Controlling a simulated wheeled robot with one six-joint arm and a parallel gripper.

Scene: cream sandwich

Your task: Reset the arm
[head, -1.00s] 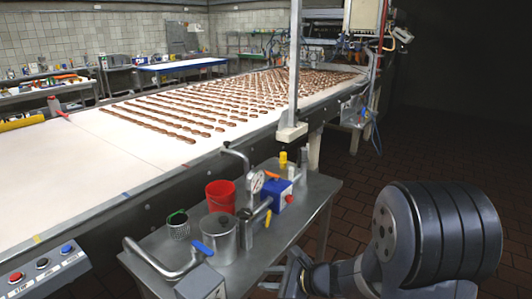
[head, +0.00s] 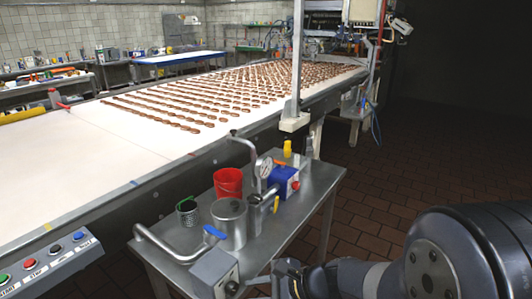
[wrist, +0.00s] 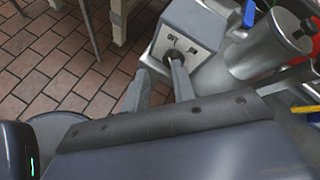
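My arm comes in from the lower right of the head view, large and dark. Its end, my gripper (head: 285,277), is partly visible at the bottom edge beside the grey metal box (head: 213,268) at the table's near corner. The box also shows in the wrist view (wrist: 187,24), with a dark round knob and a grey bar pointing back toward me. My own dark wrist body fills the lower part of that view.
A conveyor (head: 90,140) with chocolate rows runs behind. A button panel (head: 45,265) is at lower left. The floor at right is clear.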

